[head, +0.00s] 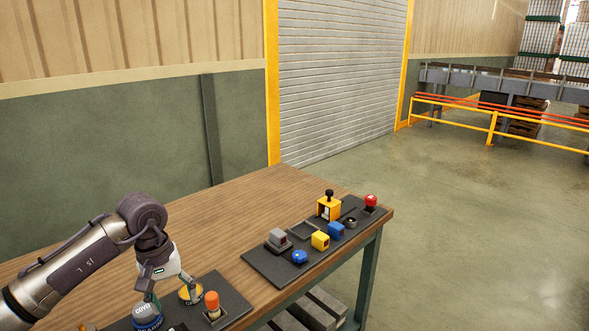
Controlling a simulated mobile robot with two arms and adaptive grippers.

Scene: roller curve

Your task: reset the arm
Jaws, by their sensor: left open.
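My left arm comes in from the left, and its gripper (170,294) points down over the near dark board (237,304) on the wooden table. The fingers are apart. One finger is close to a grey and blue round piece (147,314), and the other overlaps a yellow round piece (188,297). I cannot tell whether either finger touches them. An orange-topped piece (212,301) stands to the right of the gripper. My right gripper does not show.
A second dark board (262,268) on the table (270,200) holds a grey block (278,239), blue and yellow pieces, a yellow box (328,207) and a red knob (371,201). The table's back is bare. Open floor lies right of the table.

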